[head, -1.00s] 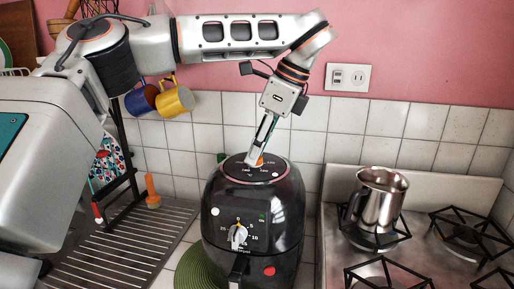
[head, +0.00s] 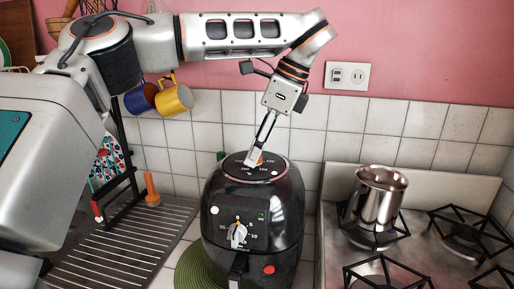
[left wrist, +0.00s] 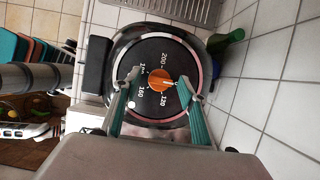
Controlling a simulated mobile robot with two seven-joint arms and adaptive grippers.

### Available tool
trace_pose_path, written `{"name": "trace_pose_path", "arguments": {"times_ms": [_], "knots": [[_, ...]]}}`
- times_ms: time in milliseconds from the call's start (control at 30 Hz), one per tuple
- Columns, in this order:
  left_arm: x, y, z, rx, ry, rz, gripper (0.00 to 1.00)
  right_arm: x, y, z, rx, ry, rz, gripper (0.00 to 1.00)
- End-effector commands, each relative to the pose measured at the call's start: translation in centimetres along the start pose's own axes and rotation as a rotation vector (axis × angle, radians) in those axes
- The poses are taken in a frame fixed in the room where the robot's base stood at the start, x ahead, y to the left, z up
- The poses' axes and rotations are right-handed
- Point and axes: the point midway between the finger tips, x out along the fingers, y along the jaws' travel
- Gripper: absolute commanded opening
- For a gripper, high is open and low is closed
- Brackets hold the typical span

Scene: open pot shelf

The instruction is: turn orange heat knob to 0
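The orange heat knob (left wrist: 158,77) sits in the middle of the dark round top of the black air fryer (head: 285,215). Numbers such as 200, 160 and 120 ring it in the left wrist view, and a pale mark shows on its face. In the head view the knob (head: 260,160) is mostly hidden by a finger. My left gripper (left wrist: 161,82) is over the fryer top, its two fingers on either side of the knob. Gaps show between fingers and knob, so it is open around it. My right gripper is in neither view.
A second, pale dial (head: 238,235) is on the fryer's front above its handle. A steel pot (head: 382,200) stands on the stove at right. A metal drainboard (head: 120,245) is at left. The tiled wall (head: 330,125) is close behind.

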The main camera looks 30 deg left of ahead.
Motion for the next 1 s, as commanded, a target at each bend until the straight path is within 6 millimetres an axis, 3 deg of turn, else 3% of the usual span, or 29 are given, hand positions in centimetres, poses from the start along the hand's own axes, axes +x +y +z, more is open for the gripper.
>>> {"name": "trace_pose_path", "arguments": {"times_ms": [267, 733, 1000], "knots": [[-0.5, 0.0, 0.0, 0.0, -0.001, -0.002, 0.42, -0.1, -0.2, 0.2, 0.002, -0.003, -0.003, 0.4], [-9.1, 0.0, 0.0, -0.004, -0.001, -0.005, 0.42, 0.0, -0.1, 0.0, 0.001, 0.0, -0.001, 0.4], [-11.6, 0.0, 0.0, -0.002, -0.001, -0.002, 0.42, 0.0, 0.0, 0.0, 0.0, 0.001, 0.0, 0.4]]}}
